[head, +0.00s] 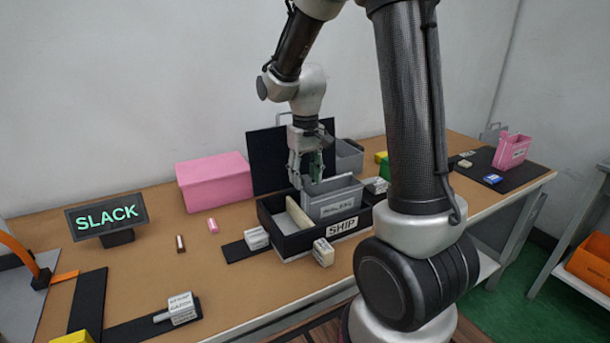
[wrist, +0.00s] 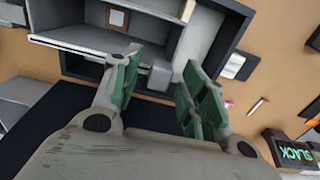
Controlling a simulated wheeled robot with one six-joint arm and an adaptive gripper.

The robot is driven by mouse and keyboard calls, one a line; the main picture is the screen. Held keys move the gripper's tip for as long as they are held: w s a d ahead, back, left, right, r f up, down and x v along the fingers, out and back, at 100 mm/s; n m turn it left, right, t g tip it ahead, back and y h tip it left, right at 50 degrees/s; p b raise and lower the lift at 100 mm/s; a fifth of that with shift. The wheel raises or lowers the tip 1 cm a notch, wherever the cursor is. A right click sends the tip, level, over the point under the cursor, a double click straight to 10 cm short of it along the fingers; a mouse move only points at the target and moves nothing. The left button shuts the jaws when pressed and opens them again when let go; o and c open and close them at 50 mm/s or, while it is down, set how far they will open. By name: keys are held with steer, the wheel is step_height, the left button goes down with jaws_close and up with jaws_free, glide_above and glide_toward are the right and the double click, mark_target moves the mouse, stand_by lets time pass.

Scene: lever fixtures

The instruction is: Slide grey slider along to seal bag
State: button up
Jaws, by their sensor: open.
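The grey bag (head: 333,203), a flat upright pouch with a dark label, stands in the black box marked SHIP (head: 292,243). Its pale top edge shows in the wrist view (wrist: 78,46). My gripper (head: 303,178) points down at the back left of the bag. In the wrist view my gripper (wrist: 164,62) has its green-padded fingers spread apart, with nothing clamped. A small grey block (wrist: 159,79), which looks like the slider, lies between and beyond the fingers, near the end of the bag's top edge. Contact cannot be told. In the head view my gripper hides the slider.
A black upright panel (head: 265,155) stands behind the box, a pink box (head: 214,181) to its left. Grey labelled blocks (head: 256,238) sit around the SHIP box, one at its front (head: 323,253). A SLACK display (head: 106,216) stands at left.

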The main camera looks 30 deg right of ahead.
jaws_close()
steer(key=d, duration=1.3)
steer(key=shift+d, duration=0.25)
jaws_free()
step_height(320, 180, up, 12)
